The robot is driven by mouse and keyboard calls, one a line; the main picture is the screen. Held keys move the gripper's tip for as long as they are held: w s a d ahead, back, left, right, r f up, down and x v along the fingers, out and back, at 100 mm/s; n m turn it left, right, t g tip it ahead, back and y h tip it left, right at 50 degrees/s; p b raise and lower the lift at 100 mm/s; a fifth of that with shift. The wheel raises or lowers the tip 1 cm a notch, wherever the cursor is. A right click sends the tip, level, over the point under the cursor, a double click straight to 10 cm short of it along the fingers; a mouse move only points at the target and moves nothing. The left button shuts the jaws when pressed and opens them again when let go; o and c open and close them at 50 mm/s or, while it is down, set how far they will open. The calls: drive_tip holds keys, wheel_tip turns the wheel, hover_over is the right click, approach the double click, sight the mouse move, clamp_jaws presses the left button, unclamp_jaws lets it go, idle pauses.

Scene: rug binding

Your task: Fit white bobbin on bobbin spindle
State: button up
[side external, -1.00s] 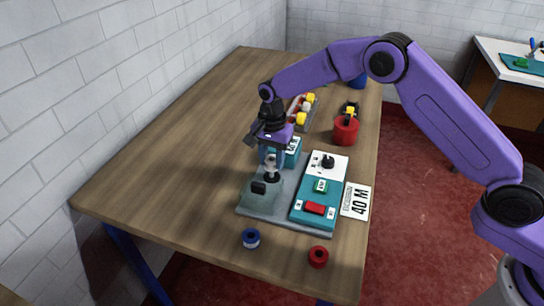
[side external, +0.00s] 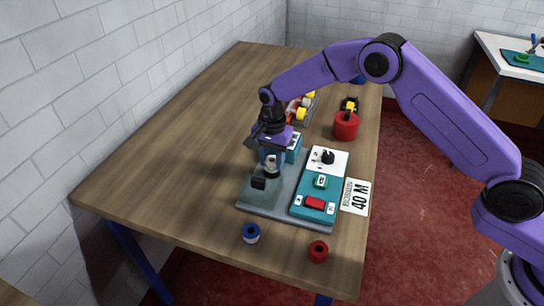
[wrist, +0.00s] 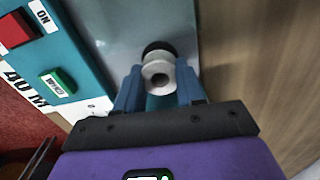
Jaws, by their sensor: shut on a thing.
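The white bobbin (wrist: 158,70) is between the fingers of my gripper (wrist: 158,88) in the wrist view, with its hole facing the camera. In the side external view, my gripper (side external: 271,159) is shut on the bobbin (side external: 271,169), low over the left part of the grey machine base. A dark round part shows just past the bobbin in the wrist view. The bobbin spindle cannot be made out, so I cannot tell whether the bobbin is around it or apart from it.
A teal control panel (side external: 303,205) with a red switch (side external: 314,203), green button (side external: 320,181) and black knob (side external: 327,157) stands right of my gripper. Blue (side external: 251,234) and red (side external: 318,251) spools lie near the front edge.

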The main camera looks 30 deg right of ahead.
drive_tip(key=shift+f, duration=0.7)
drive_tip(key=o, duration=1.1)
drive_tip(key=shift+r, duration=0.1)
drive_tip(key=shift+r, duration=8.65)
